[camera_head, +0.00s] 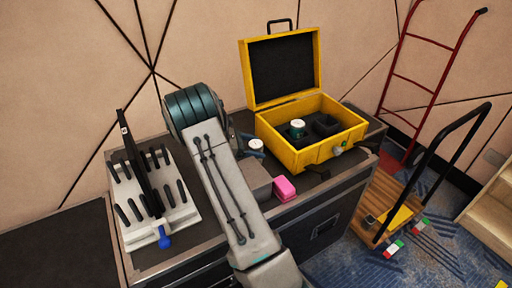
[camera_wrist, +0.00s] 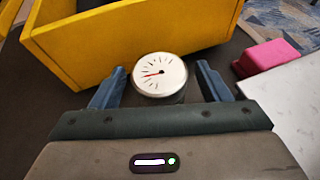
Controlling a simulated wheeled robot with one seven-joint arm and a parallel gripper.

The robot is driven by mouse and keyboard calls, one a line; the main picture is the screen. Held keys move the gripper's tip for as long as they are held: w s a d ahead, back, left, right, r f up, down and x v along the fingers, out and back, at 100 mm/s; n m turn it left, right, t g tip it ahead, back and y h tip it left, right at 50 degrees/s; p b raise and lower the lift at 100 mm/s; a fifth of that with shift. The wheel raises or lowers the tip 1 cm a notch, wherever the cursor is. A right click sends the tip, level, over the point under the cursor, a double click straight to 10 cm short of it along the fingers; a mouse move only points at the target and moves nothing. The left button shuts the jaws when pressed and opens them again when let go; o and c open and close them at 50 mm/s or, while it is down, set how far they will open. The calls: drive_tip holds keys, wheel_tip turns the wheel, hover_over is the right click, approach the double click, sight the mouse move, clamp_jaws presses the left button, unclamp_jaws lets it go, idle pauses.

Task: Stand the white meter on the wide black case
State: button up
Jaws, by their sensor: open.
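The white meter (camera_wrist: 160,73) has a round white dial with a red needle, facing up at the wrist camera. It also shows in the head view (camera_head: 256,144), partly hidden by my arm, beside the open yellow case. My gripper (camera_wrist: 161,82) is open, with one blue finger on each side of the meter. I cannot tell whether the fingers touch it. A large black case with metal edges (camera_head: 325,226) lies under these things. Another flat black top (camera_head: 50,236) is at the lower left. I cannot tell which is the wide black case.
The open yellow case (camera_head: 292,158) holds a white-topped round thing (camera_head: 297,127). A pink block (camera_head: 285,189) lies nearby. A white rack with black pegs (camera_head: 180,219) stands left. A red hand truck (camera_head: 430,84) and wooden cart (camera_head: 379,199) are right.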

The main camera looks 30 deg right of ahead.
drive_tip(key=v, duration=1.1)
drive_tip(key=s+a+r+m+t+y, duration=0.2)
drive_tip(key=s+a+r+m+y, duration=0.1)
drive_tip(key=s, duration=0.6)
drive_tip(key=s+a+r+m+t+y, duration=0.2)
drive_tip(key=s+a+m+y, duration=0.3)
drive_tip(key=s+a, duration=0.3)
drive_tip(key=s+a+r+m+t+y, duration=0.3)
drive_tip(key=s+a+r+m+y, duration=0.1)
drive_tip(key=s, duration=0.8)
drive_tip(key=shift+s+a+r+m+y, duration=0.2)
drive_tip(key=shift+a+r+m+y, duration=0.3)
drive_tip(key=shift+a+m, duration=0.45)
drive_tip(key=shift+r, duration=0.15)
wheel_tip(320, 180, up, 8)
drive_tip(key=p, duration=0.7)
drive_tip(key=shift+d+t, duration=0.2)
drive_tip(key=shift+t, duration=0.1)
drive_tip(key=shift+w, duration=0.1)
